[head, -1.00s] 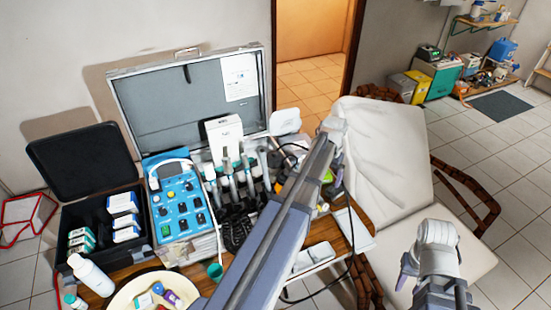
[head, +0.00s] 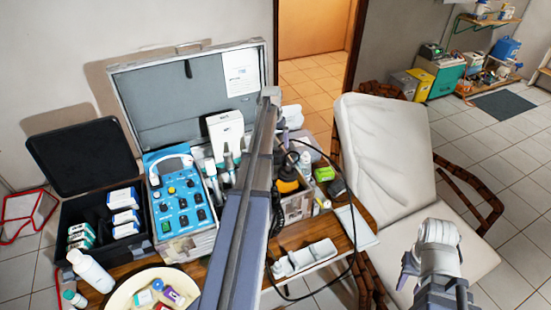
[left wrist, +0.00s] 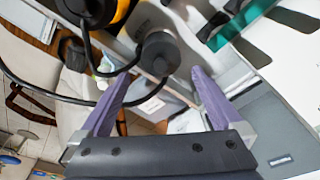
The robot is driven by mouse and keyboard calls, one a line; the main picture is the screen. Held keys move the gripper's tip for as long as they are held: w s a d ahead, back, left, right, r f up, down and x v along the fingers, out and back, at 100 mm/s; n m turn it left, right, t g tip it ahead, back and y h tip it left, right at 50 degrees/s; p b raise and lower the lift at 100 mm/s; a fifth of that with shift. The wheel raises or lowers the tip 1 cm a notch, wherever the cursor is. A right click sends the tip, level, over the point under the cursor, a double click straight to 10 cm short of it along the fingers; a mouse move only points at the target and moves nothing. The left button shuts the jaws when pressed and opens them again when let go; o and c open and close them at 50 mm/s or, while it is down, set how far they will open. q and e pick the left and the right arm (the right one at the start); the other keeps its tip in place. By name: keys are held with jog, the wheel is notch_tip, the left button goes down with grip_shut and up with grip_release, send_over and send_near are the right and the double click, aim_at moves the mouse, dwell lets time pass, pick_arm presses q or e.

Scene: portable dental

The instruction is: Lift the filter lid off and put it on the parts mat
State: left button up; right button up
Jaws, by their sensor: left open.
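My left gripper (left wrist: 160,76) is open in the left wrist view, its two purple fingers spread. A dark grey round cap (left wrist: 161,48) lies between and beyond the fingertips. It may be the filter lid, but I cannot be sure. Nothing is seen held. In the head view my left arm crosses the table, and its own links mostly hide the left gripper. My right gripper (head: 406,266) is at the lower right by the reclining chair, with only part of its purple fingers showing. I cannot clearly pick out the parts mat; a flat pale pad (head: 357,226) lies at the table's right edge.
A yellow-and-black device (head: 288,182) with black cables stands right of my left arm; it also shows in the left wrist view (left wrist: 118,12). The blue control unit (head: 180,200), open case (head: 160,105) and white tray (head: 305,257) crowd the table.

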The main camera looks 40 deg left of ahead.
aim_at(275, 149)
pick_arm(q)
jog(key=shift+f, duration=0.4)
jog(key=f+b, duration=0.3)
jog(key=w+f+b, duration=0.1)
jog(key=f+b, duration=0.1)
jog(key=shift+a, duration=0.2)
jog(key=shift+s+r, duration=0.1)
jog(key=c, duration=1.2)
